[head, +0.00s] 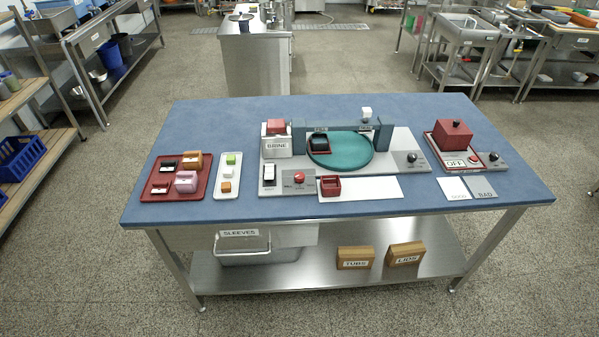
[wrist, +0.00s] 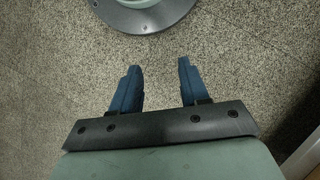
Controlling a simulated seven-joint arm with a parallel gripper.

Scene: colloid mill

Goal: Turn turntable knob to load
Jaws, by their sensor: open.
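The turntable is a green disc (head: 341,151) on a light grey base plate (head: 395,168) in the middle of the blue table. A black knob (head: 412,156) sits on a dark panel at the right end of that plate; its labels are too small to read.
A second knob (head: 493,156) is beside a red box unit (head: 453,137) marked OFF. A red button (head: 299,178), a small red box (head: 330,186) and a BRINE block (head: 277,146) are near the turntable. A red tray (head: 150,190) and white tray (head: 226,192) stand left.

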